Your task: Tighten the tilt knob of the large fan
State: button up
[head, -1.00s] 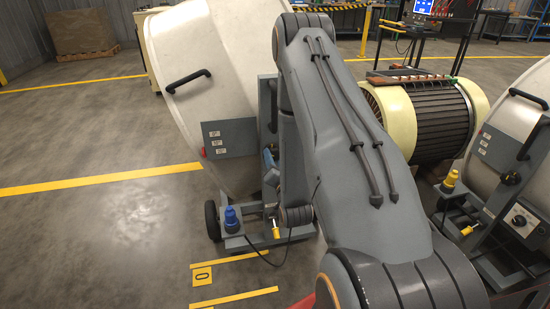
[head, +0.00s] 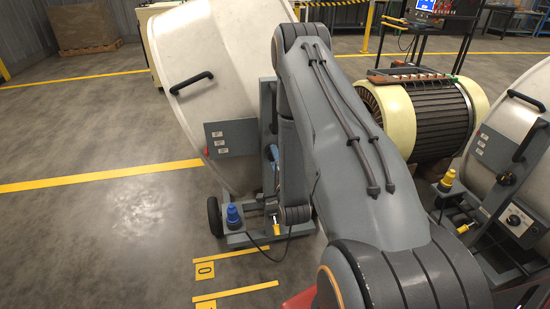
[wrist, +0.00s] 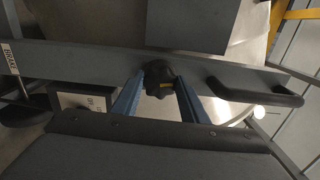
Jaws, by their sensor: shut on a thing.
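The large fan (head: 212,100), a pale drum on a grey wheeled stand (head: 262,228), stands left of my arm in the head view. Its tilt knob (wrist: 158,70) is black and lobed, with a small yellow mark, and sits on a grey bar (wrist: 85,58) in the wrist view. My gripper (wrist: 161,82) has its two blue fingers on either side of the knob and is shut on it. In the head view my arm hides most of this spot, and only a bit of blue finger shows beside the stand.
A black handle (wrist: 255,96) sticks out right of the knob in the wrist view. A second fan (head: 520,125) stands at the right, and a ribbed rotor (head: 425,115) lies behind my arm. Floor at the left is clear.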

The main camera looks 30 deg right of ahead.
jog(key=shift+m, duration=0.7)
jog(key=o, duration=1)
jog(key=shift+o, duration=0.2)
jog(key=v, duration=0.8)
jog(key=shift+w+r, duration=0.1)
